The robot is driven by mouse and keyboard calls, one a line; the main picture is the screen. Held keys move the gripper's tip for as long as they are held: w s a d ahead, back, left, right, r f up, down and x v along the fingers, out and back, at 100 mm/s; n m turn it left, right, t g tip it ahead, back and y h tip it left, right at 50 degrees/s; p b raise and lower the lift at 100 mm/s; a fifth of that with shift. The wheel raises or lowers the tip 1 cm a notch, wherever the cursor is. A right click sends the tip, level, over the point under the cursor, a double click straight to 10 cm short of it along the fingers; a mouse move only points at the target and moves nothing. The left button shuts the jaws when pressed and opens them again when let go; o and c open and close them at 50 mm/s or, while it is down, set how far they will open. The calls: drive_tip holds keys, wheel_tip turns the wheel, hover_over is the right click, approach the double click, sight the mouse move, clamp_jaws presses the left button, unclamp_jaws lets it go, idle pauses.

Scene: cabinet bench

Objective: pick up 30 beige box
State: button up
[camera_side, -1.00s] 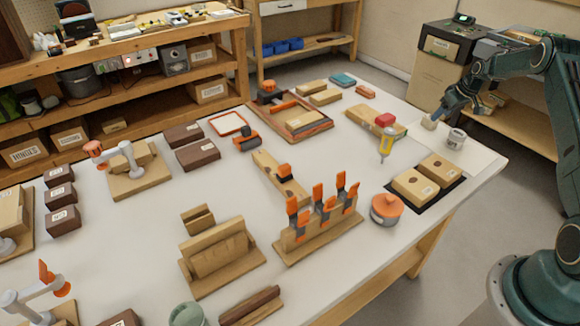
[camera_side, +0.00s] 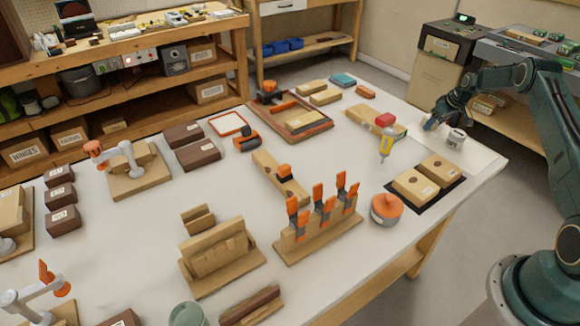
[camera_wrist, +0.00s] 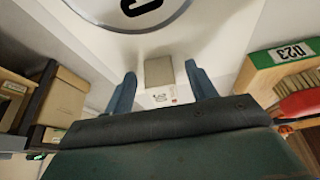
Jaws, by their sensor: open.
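The small beige box (camera_wrist: 158,70) shows in the wrist view, with a white label on its near face whose dark marks I cannot read surely. It lies between the two blue-grey fingers of my gripper (camera_wrist: 162,88), with a gap visible on each side. In the side view my gripper (camera_side: 433,122) points down at the back right part of the white table. My gripper is open and holds nothing.
A yellow screwdriver (camera_side: 387,144), a red-topped wooden piece (camera_side: 362,122) and two beige boxes on a dark mat (camera_side: 457,190) are nearby. A block marked 023 (camera_wrist: 285,62) lies right in the wrist view.

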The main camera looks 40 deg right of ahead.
idle(0.4)
drive_tip(key=c, duration=1.1)
drive_tip(key=shift+r, duration=0.2)
wheel_tip(320, 180, up, 20)
drive_tip(key=shift+f, duration=0.15)
idle(0.5)
